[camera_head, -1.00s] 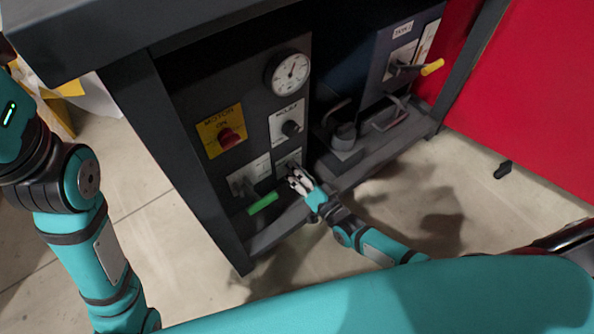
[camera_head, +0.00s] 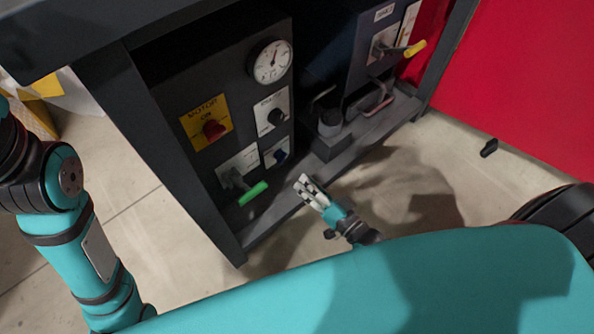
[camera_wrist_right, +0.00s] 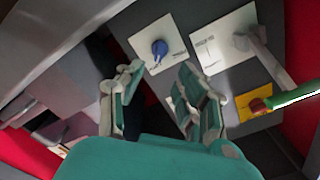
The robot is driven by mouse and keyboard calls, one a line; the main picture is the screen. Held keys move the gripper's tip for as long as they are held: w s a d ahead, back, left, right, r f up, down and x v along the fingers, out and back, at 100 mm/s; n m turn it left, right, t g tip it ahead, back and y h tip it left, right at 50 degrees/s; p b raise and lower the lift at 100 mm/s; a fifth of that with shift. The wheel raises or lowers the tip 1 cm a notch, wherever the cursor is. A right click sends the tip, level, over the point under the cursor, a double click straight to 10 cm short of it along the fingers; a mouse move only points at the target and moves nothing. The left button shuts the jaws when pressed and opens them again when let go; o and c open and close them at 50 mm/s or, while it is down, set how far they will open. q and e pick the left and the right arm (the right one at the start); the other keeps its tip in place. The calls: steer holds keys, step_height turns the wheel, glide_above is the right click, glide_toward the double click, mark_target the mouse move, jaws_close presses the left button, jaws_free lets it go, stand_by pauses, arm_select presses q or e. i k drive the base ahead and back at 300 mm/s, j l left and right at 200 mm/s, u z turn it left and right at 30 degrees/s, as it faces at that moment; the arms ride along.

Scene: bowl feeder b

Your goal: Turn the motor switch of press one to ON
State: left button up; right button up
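The motor switch is a red knob (camera_head: 213,130) on a yellow plate (camera_head: 192,122) marked MOTOR and ON, on the dark panel of the left unit. I cannot tell which way the knob points. My right gripper (camera_head: 303,186) is below and right of the switch, apart from the panel. In the wrist view its fingers (camera_wrist_right: 160,70) stand apart with nothing between them. My left arm shows at the left edge; its gripper is out of view.
A lever with a green handle (camera_head: 253,194) sticks out below the switch. A blue knob (camera_head: 280,155), a black knob (camera_head: 277,117) and a round gauge (camera_head: 271,62) are to the right. A second unit has a yellow-handled lever (camera_head: 415,48). A dark table edge overhangs the panel.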

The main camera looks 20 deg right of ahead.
mark_target(213, 130)
steer(key=k+l, duration=0.25)
steer(key=k, duration=0.2)
steer(key=k+l, duration=0.25)
steer(key=k, duration=0.25)
steer(key=k+l, duration=0.25)
steer(key=k, duration=0.2)
